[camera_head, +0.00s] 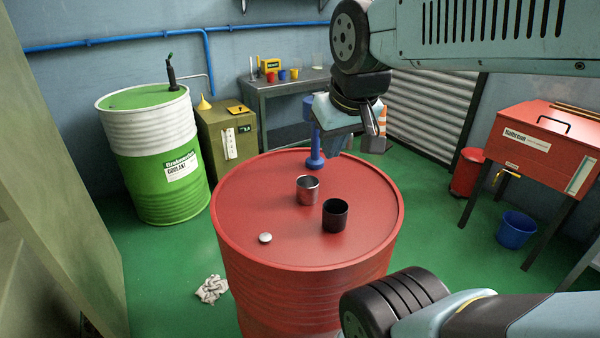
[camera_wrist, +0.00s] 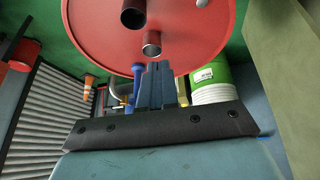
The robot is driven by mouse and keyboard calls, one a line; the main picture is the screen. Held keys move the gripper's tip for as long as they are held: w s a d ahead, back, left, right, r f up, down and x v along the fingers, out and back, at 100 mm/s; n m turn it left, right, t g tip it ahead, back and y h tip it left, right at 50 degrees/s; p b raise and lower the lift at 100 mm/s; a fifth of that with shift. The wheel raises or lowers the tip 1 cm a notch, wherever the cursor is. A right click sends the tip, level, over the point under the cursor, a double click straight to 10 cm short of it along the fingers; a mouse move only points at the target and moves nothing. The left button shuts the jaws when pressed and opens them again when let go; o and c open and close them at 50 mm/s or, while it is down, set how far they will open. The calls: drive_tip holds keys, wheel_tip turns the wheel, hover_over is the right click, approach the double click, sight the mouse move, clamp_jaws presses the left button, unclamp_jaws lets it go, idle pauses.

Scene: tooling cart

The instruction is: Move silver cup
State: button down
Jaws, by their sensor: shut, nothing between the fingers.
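The silver cup (camera_head: 308,189) stands upright and open-topped on the red drum (camera_head: 250,205), near the middle of its top. It also shows in the wrist view (camera_wrist: 152,46), just beyond my fingertips. My gripper (camera_wrist: 158,66) is shut and empty, its fingers pressed together and pointing toward the cup, apart from it. In the head view my gripper hangs above the drum's far side, beyond the cup, with its fingers partly hidden.
A black cup (camera_head: 335,215) stands close to the silver cup, on its near right. A small white disc (camera_head: 265,238) lies at the drum's left front. A slim blue object (camera_head: 315,160) stands by the drum's far edge. The drum top's left side is clear.

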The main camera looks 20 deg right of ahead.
drive_tip(key=w+f+n+g+h, duration=0.5)
drive_tip(key=w+f+n, duration=0.2)
drive_tip(key=w+n, duration=0.4)
drive_tip(key=n+h, duration=0.4)
drive_tip(key=n, duration=0.3)
approach(317, 182)
drive_tip(key=x, duration=0.6)
drive_tip(key=shift+f, duration=0.1)
drive_tip(key=shift+w, duration=0.1)
